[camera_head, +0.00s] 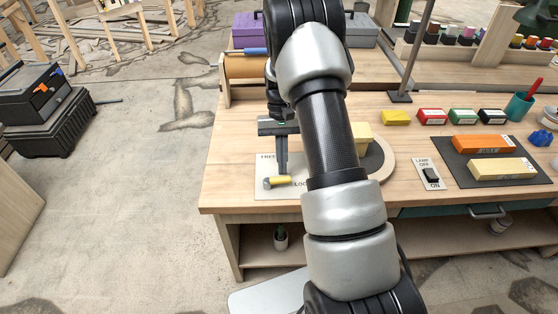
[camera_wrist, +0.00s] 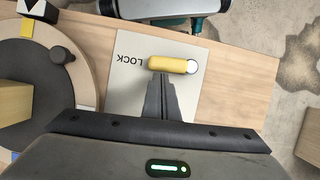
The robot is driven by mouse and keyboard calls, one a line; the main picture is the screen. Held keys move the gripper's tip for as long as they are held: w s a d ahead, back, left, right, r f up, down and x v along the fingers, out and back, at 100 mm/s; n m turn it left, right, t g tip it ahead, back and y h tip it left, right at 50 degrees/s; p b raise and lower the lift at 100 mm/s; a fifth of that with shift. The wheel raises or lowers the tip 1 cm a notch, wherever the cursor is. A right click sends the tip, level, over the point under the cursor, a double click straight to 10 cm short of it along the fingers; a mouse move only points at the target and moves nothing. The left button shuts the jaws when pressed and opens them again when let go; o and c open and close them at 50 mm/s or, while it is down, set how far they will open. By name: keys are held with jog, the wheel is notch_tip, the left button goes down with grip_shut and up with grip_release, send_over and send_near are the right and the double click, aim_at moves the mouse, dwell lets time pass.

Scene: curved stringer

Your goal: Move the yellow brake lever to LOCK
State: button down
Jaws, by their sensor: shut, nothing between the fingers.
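The yellow brake lever (camera_head: 281,180) sits on a pale plate (camera_head: 262,170) near the bench's front edge. It runs from a silver pivot at its left end, with its yellow end pointing right toward the LOCK label (camera_head: 301,184). The wrist view shows the lever (camera_wrist: 168,65) with its yellow end toward the upside-down LOCK word (camera_wrist: 131,59). A FREE label, partly hidden, is at the plate's far left. My gripper (camera_head: 282,173) is shut and empty, fingers pointing down. In the wrist view its fingertips (camera_wrist: 164,79) are close beside the lever; contact cannot be told.
A round disc (camera_wrist: 20,75) with a dark knob (camera_wrist: 62,55) lies beside the plate, largely behind my arm in the head view. A lamp switch (camera_head: 431,178), coloured boxes and a dark mat are further right.

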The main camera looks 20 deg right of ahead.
jog(key=shift+s+m, duration=0.25)
jog(key=shift+m, duration=0.25)
jog(key=shift+s, duration=0.1)
dwell(0.3)
